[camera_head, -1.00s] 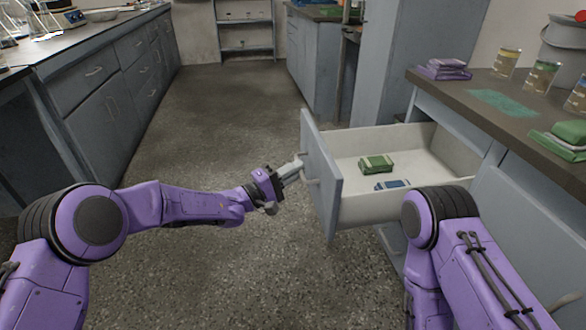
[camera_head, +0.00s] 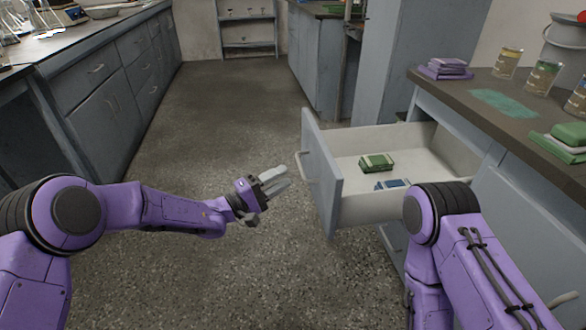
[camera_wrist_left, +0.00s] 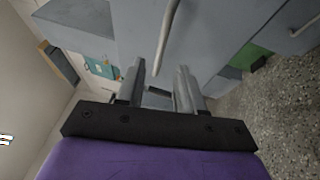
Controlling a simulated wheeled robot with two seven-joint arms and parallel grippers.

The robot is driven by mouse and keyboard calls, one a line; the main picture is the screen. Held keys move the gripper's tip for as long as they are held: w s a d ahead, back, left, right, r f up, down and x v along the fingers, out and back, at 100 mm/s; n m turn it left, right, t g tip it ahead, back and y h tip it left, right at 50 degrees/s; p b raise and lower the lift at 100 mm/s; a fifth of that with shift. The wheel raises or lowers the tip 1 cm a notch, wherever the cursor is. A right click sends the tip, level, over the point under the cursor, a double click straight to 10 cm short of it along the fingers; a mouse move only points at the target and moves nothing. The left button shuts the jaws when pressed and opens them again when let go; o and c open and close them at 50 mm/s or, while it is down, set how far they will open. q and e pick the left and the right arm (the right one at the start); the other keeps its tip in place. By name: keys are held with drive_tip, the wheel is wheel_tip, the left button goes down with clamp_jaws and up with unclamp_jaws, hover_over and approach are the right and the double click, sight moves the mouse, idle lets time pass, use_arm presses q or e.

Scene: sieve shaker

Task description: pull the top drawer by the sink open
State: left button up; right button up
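The top drawer (camera_head: 322,178) on the right stands pulled well out from its cabinet. Its front panel faces left and carries a pale bar handle (camera_head: 304,166). A green packet (camera_head: 376,162) and a small blue item (camera_head: 392,184) lie inside. My left gripper (camera_head: 276,180) is open and empty, a short way left of the handle and apart from it. In the left wrist view a bar handle (camera_wrist_left: 168,38) shows beyond the two spread fingers (camera_wrist_left: 160,88). My right arm comes in at the lower right; its gripper is out of view.
A dark worktop (camera_head: 450,88) above the drawer holds purple packets (camera_head: 446,68), jars and a green pad (camera_head: 568,138). Grey cabinets (camera_head: 110,95) line the left side. The floor (camera_head: 222,105) between is clear.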

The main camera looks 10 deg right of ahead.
use_arm(q)
drive_tip(key=v, duration=0.5)
drive_tip(key=shift+s+a+f, duration=0.1)
drive_tip(key=shift+s+a, duration=0.05)
